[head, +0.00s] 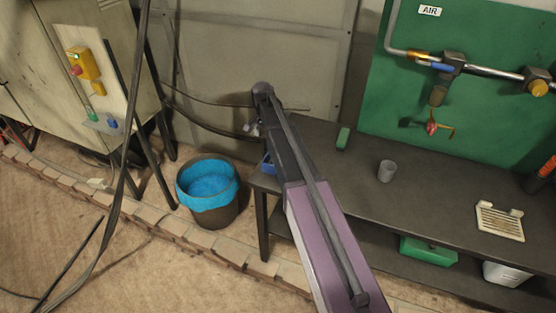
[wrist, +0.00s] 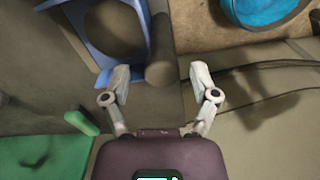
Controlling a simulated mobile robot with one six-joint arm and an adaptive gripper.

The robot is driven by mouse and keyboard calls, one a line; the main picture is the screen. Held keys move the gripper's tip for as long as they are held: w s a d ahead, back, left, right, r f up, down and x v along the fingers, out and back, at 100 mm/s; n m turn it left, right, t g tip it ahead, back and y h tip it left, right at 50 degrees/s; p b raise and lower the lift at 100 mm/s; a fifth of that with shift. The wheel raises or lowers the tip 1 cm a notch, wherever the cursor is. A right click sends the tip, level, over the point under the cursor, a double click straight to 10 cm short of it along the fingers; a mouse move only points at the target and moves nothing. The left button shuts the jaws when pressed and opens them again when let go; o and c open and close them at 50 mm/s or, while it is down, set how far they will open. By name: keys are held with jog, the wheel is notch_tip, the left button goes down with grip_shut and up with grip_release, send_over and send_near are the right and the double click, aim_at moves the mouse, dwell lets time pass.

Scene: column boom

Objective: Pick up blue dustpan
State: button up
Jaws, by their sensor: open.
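The blue dustpan (wrist: 88,38) shows at the upper left of the wrist view, on the dark bench near its edge. In the head view only a small blue part of it (head: 268,165) shows at the bench's left end, beside my arm, which hides the rest. My gripper (wrist: 158,74) is open with nothing between its fingers. Its left fingertip appears close to the dustpan's lower right side in the picture; I cannot tell whether they touch.
A bin with a blue liner (head: 207,185) stands on the floor left of the bench (head: 350,178). A green block (head: 343,138), a grey cup (head: 386,171) and a pale rack (head: 500,221) are on the bench. Dark cables hang at the left.

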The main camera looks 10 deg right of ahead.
aim_at(265, 145)
jog(key=shift+f, duration=0.15)
jog(key=shift+f+b, duration=2.45)
jog(key=shift+b, duration=0.2)
grip_shut()
